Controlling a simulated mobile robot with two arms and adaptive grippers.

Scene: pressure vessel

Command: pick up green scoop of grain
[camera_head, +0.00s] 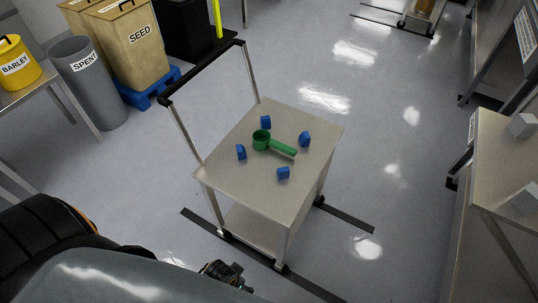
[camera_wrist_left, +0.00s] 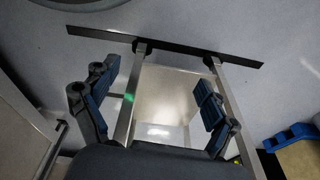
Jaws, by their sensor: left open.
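A green scoop (camera_head: 273,143) lies on the top of a metal cart, its cup toward the back left and its handle pointing right and slightly forward. I cannot make out grain in its cup. My left gripper (camera_wrist_left: 152,97) is open and empty in the left wrist view, with the cart's legs and lower shelf beyond its fingers. In the head view only a small part of the left gripper (camera_head: 226,273) shows, low and in front of the cart, apart from the scoop. The scoop itself is not visible in the wrist view. My right gripper is not in view.
Several blue blocks surround the scoop on the cart top (camera_head: 225,177). The cart has a raised black handle (camera_head: 205,70) at its left. Spent (camera_head: 90,80) and seed (camera_head: 135,45) bins stand back left, with a yellow barley bucket (camera_head: 18,63). A bench (camera_head: 500,165) stands right.

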